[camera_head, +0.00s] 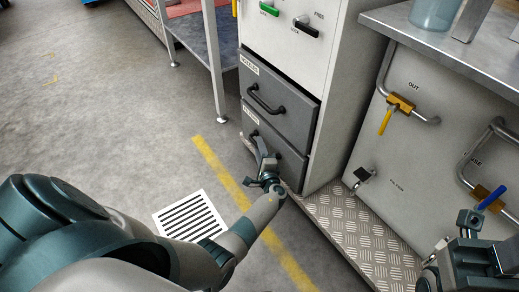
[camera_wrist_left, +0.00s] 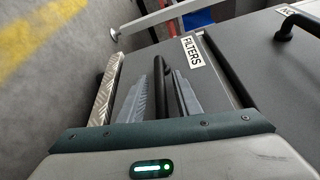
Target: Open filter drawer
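The filter drawer (camera_head: 284,158) is the lower dark grey drawer of the cabinet and looks closed. Its front fills much of the left wrist view, with the white FILTERS label (camera_wrist_left: 191,51). Its black bar handle (camera_wrist_left: 161,88) runs between the fingers of my left gripper (camera_wrist_left: 163,95), which look closed in on it from both sides. In the head view my left gripper (camera_head: 264,164) is at the drawer front and hides part of the handle. My right gripper (camera_head: 470,220) is at the right edge near a blue valve lever (camera_head: 492,197); its fingers are unclear.
The upper dark drawer (camera_head: 285,105) with its own handle is shut above. A tread-plate step (camera_head: 350,232) lies beside the cabinet. A panel with pipes and a yellow lever (camera_head: 385,121) stands right. A blue-grey table (camera_head: 208,45) is behind. Floor left of the drawer is mostly clear.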

